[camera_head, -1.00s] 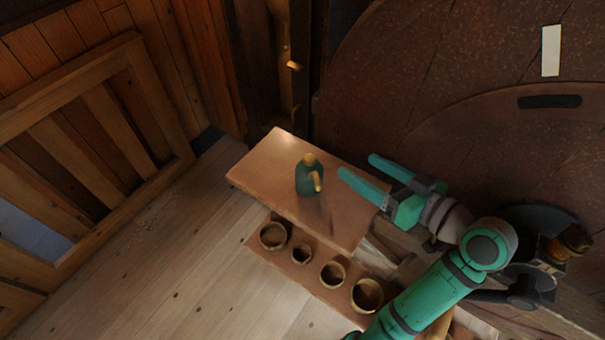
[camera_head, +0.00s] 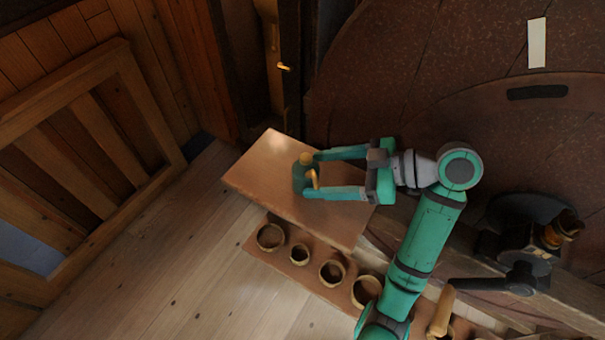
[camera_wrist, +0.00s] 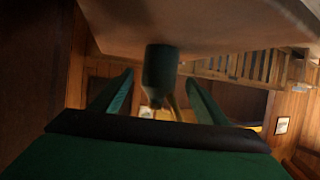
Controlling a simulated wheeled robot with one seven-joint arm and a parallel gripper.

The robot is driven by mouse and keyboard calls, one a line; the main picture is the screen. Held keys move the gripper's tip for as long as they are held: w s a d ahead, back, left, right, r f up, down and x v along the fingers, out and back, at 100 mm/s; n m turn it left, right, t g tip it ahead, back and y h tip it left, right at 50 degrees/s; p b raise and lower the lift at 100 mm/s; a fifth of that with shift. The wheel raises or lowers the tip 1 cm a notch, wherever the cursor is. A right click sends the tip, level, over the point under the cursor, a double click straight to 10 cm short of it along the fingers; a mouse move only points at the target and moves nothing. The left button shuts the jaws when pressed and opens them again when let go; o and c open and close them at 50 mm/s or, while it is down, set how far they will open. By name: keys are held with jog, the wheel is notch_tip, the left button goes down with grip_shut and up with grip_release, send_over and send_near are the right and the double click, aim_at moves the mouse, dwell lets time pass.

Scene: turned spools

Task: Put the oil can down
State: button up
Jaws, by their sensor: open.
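The oil can (camera_head: 299,177) is dark green with a yellow cap and a yellow spout. It stands upright on the wooden board (camera_head: 262,171) in the head view. My gripper (camera_head: 311,174) is open, with its two green fingers reaching from the right to either side of the can. I cannot tell whether a finger touches it. In the wrist view the oil can (camera_wrist: 160,70) appears upside down, between and beyond the fingertips, against the board (camera_wrist: 200,25).
A lower shelf with several round wooden cups (camera_head: 331,272) runs along the board's front side. A slatted wooden railing (camera_head: 95,125) is at the left. A large brown disc (camera_head: 430,90) stands behind. A dark machine (camera_head: 520,255) is at the right. The board's left part is clear.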

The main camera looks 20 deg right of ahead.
aim_at(290, 183)
jog(key=x, duration=0.8)
jog(key=c, duration=1.4)
jog(key=shift+c, duration=0.2)
notch_tip(290, 183, up, 10)
